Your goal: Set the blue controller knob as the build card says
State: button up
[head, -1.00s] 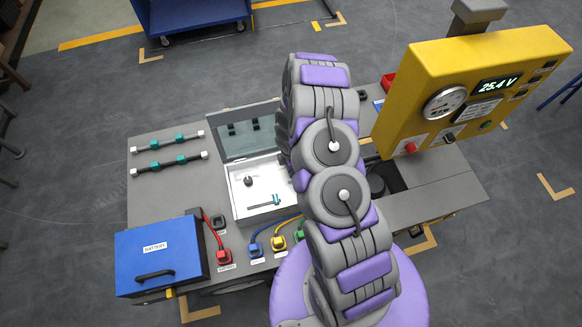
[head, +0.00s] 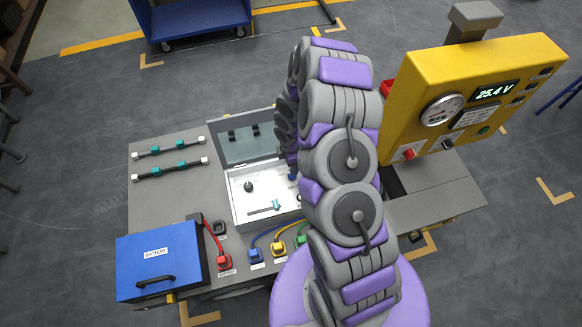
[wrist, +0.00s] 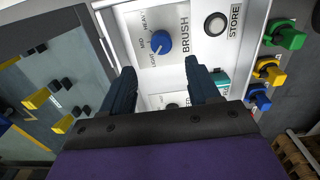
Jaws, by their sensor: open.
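The blue knob (wrist: 162,42) stands on the white controller panel (wrist: 185,75) in the wrist view, beside the label BRUSH and the marks LIGHT, MID and HEAVY. A white mark shows on the knob's lower-left side, toward LIGHT; its exact setting is hard to read. My gripper (wrist: 160,70) is open, its two dark fingers just below the knob in the picture, one to each side, with nothing between them. In the head view the open controller box (head: 238,205) is partly covered by my arm, which hides my gripper. I cannot make out a build card for certain.
A round STORE button (wrist: 215,24) is right of the knob. Green (wrist: 285,34), yellow (wrist: 268,70) and blue (wrist: 258,97) plugs line the panel's side. The raised lid (head: 245,140) stands behind the box. A blue battery (head: 160,258) and a yellow meter panel (head: 420,70) flank the work area.

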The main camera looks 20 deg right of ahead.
notch_tip(320, 180, up, 9)
jog(key=shift+p, duration=0.4)
jog(key=shift+f, duration=0.1)
dwell(0.3)
jog(key=s+a+r+m+b, duration=0.1)
jog(key=s+r+m, duration=0.2)
jog(key=s+r, duration=0.35)
jog(key=s+r+m+b, duration=0.1)
jog(key=s+r+m, duration=0.25)
jog(key=r, duration=0.65)
jog(key=s+a+r+m+g, duration=0.1)
jog(key=s+r+m, duration=0.3)
jog(key=s, duration=0.7)
jog(key=s+r+m+b, duration=0.1)
jog(key=s+r+m, duration=0.4)
jog(key=s, duration=0.6)
jog(key=shift+a+r+m+g, duration=0.2)
jog(key=shift+a+m+g, duration=0.2)
jog(key=shift+m, duration=0.75)
